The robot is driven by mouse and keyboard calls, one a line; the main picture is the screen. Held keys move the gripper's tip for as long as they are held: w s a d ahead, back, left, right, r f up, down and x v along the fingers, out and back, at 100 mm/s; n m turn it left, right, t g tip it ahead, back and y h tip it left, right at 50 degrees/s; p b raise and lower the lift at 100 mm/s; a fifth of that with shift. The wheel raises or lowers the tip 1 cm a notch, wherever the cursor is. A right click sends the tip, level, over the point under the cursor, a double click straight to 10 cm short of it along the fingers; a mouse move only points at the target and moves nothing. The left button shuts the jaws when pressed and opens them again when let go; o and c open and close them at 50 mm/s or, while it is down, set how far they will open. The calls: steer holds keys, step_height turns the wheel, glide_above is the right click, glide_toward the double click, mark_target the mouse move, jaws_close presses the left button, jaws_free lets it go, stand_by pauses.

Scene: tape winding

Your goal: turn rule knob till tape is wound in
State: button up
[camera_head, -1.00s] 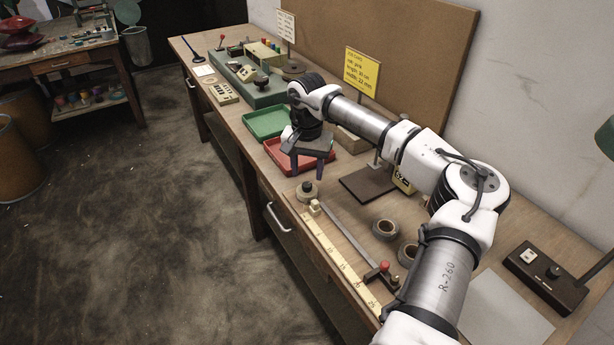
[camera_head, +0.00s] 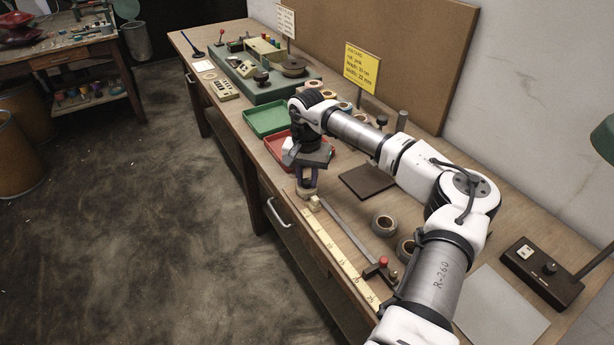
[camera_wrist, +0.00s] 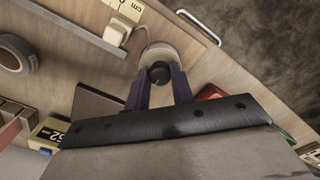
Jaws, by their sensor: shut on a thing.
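The rule's round drum (camera_head: 307,192) sits at the front edge of the bench, and it also shows in the wrist view (camera_wrist: 186,50). A dark round knob (camera_wrist: 158,74) stands on top of it. My gripper (camera_head: 308,175) points down over the drum. In the wrist view, the two purple fingers of my gripper (camera_wrist: 160,84) are shut on the knob, one on each side. A small cream block (camera_head: 315,203) stands beside the drum. The yellow rule scale (camera_head: 342,258) runs from there along the front edge. A thin strip (camera_wrist: 147,35) curves between drum and block.
A red tray (camera_head: 273,151) and a green tray (camera_head: 262,122) lie behind my gripper. A metal bar (camera_head: 345,226) with a red-knobbed stop (camera_head: 383,262) lies beside the scale. Tape rolls (camera_head: 384,224) and a dark plate (camera_head: 366,182) are to the right.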

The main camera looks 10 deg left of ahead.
steer(key=shift+m+b, duration=0.3)
steer(key=m+b, duration=0.2)
steer(key=shift+f+m, duration=0.1)
steer(key=shift+m, duration=0.3)
steer(key=m+b, duration=0.2)
steer(key=m, duration=0.1)
steer(key=shift+m, duration=0.4)
steer(key=m+b, duration=0.1)
steer(key=m, duration=0.3)
steer(key=shift+b, duration=0.3)
steer(key=m+b, duration=0.1)
steer(key=m, duration=0.3)
steer(key=m+b, duration=0.2)
steer(key=m, duration=0.5)
steer(key=m+b, duration=0.1)
steer(key=m, duration=0.3)
steer(key=shift+m+b, duration=0.4)
steer(key=shift+m, duration=1.4)
